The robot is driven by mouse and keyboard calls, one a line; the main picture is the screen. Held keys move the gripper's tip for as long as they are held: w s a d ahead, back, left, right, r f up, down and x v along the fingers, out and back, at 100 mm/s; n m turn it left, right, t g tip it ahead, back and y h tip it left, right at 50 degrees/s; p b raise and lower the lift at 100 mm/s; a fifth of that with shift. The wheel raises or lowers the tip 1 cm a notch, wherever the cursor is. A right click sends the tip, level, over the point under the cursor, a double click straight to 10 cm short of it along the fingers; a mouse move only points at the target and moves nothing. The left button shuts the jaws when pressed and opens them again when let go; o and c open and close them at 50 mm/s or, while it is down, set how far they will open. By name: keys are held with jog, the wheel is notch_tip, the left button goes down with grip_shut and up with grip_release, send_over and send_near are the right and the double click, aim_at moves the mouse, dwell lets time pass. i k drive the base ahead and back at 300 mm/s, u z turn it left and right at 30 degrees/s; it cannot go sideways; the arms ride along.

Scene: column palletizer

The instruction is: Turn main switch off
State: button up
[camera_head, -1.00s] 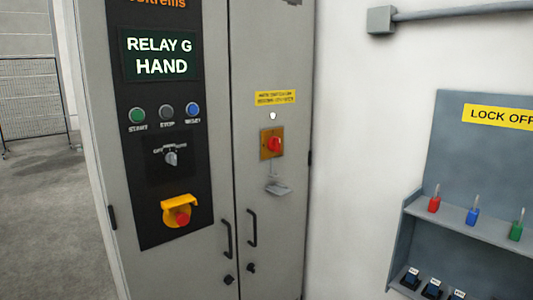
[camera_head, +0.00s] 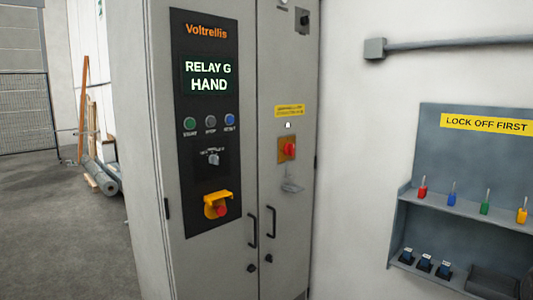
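The main switch (camera_head: 289,149) is a red rotary handle on a yellow-orange plate, on the right door of the grey cabinet (camera_head: 222,275). Its exact handle angle is too small to tell. A yellow label (camera_head: 289,111) is above it, with a small white lamp or dot between. A small grey bracket (camera_head: 291,186) is just below the switch. The display (camera_head: 209,77) on the left door reads "RELAY G HAND". My gripper does not show in this view.
A lock-off board (camera_head: 487,125) with several coloured padlocks and dark tagged items is on the right wall. A selector (camera_head: 213,158) and a red emergency button (camera_head: 221,210) are on the left door. The floor (camera_head: 60,250) left of the cabinet is clear.

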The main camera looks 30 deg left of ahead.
aim_at(289, 148)
jog(key=u, duration=1.1)
jog(key=i, duration=1)
